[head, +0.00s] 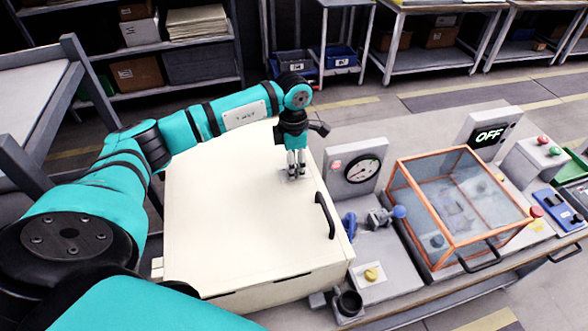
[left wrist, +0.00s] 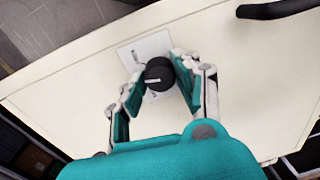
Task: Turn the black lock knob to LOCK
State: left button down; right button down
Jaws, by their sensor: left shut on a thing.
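The black lock knob (left wrist: 159,74) sits on a light label plate (left wrist: 147,48) on the cream panel (left wrist: 60,105) in the left wrist view. A pale pointer line shows on its top. The plate's lettering is too small to read, so I cannot tell which mark the line points at. My left gripper (left wrist: 157,82) is shut on the knob, with one finger on each side. My right gripper is not in view.
A black handle (head: 325,215) stands on the panel's right side, close to my left gripper.

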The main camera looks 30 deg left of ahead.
pick_arm(q)
jog(key=n+b, duration=0.3)
jog(key=n, duration=0.3)
jog(key=shift+f+n, duration=0.1)
jog(key=shift+n, duration=0.2)
jog(key=n+b, duration=0.1)
jog(key=n, duration=0.2)
jog(key=shift+n+t+b, duration=0.3)
jog(key=shift+n, duration=0.8)
jog(key=c, duration=0.9)
grip_release()
jog(key=shift+c, duration=0.2)
notch_tip(320, 180, up, 12)
jog(key=shift+s+a, duration=0.15)
jog(key=shift+a, duration=0.15)
